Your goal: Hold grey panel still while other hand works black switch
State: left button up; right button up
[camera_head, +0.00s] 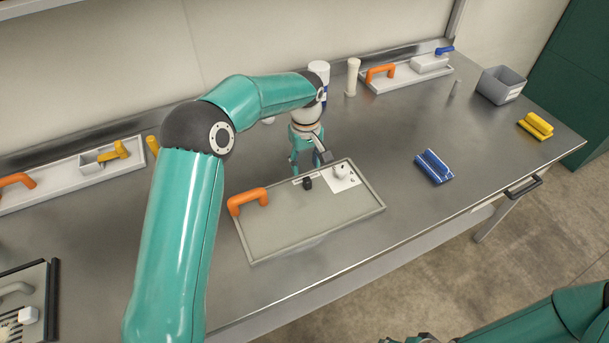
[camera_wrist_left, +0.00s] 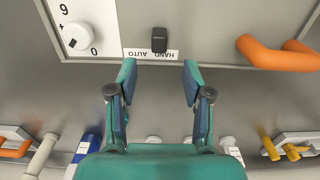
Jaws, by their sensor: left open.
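The grey panel (camera_head: 310,222) lies on the steel table, with an orange handle (camera_head: 248,201) at its left end. The black switch (camera_head: 308,183) sits near the panel's far edge; in the left wrist view the switch (camera_wrist_left: 159,40) stands beside a HAND/AUTO label. A white knob (camera_head: 340,171) on a white dial plate is to its right. My left gripper (camera_head: 308,163) is open and empty by the panel's far edge, its fingers pointing toward the switch (camera_wrist_left: 158,70) without touching it. My right arm (camera_head: 560,318) shows at bottom right; its jaws are not clear.
A tray with an orange handle and blue lever (camera_head: 445,50) stands at the back right, near a grey bin (camera_head: 501,85). Blue (camera_head: 434,167) and yellow (camera_head: 536,126) blocks lie on the right. A white tray with a yellow lever (camera_head: 113,151) is at left. The table right of the panel is mostly clear.

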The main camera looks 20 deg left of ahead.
aim_at(306, 177)
pick_arm(q)
notch_tip(306, 177, down, 7)
jog(key=shift+w+r+p, duration=0.15)
jog(key=shift+p, duration=0.3)
grip_shut()
grip_release()
jog(key=shift+r, duration=0.15)
notch_tip(306, 177, up, 12)
jog(key=shift+f, duration=0.15)
dwell(0.4)
